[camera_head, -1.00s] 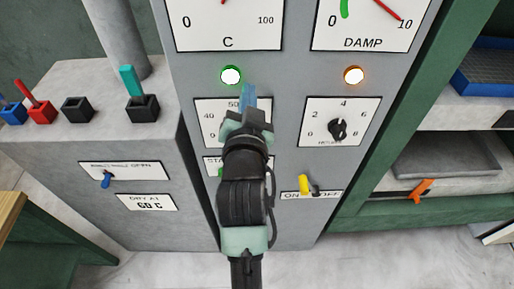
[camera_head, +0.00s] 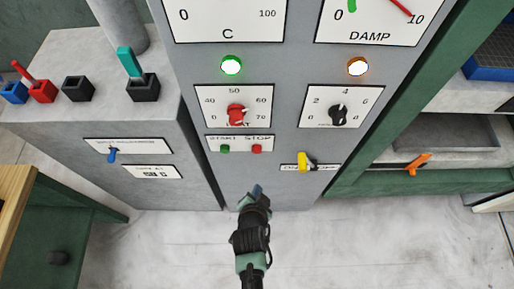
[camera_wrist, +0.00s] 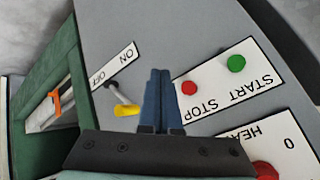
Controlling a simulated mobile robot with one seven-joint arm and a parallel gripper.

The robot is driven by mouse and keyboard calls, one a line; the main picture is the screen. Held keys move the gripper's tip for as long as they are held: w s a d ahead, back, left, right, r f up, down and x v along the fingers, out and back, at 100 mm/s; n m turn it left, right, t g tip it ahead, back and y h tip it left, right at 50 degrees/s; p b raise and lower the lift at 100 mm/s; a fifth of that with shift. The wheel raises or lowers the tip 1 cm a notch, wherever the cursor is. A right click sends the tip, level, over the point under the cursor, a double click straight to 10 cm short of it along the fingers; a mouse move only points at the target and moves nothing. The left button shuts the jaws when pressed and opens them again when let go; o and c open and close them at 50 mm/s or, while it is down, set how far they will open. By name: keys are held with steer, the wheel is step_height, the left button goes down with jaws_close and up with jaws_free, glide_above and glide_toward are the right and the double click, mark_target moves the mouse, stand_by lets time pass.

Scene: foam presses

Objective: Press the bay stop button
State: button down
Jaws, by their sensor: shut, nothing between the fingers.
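The red stop button (camera_head: 257,148) sits under the word STOP on a white label plate on the grey panel. It also shows in the wrist view (camera_wrist: 190,88), where the picture is upside down. The green start button (camera_head: 224,149) is to its left on the same plate. My gripper (camera_head: 257,189) is below the plate in the head view, apart from the red button as far as I can tell. In the wrist view its blue fingers (camera_wrist: 160,73) are shut together and empty, with the red button just right of them.
A red heat knob (camera_head: 236,115) is above the buttons, and a black knob (camera_head: 338,115) is to its right. A yellow on/off lever (camera_head: 304,161) sticks out right of the buttons. A grey cabinet with a blue switch (camera_head: 112,155) stands left.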

mark_target(257, 149)
steer(key=w+b, duration=0.3)
steer(key=w, duration=0.6)
steer(key=shift+b, duration=0.35)
stand_by(1.8)
steer(key=shift+w, duration=0.4)
steer(key=shift+w+r+b, duration=0.1)
steer(key=shift+w+b, duration=0.5)
stand_by(0.8)
steer(key=shift+s, duration=0.15)
steer(key=shift+s+p, duration=0.55)
steer(key=shift+s, duration=0.3)
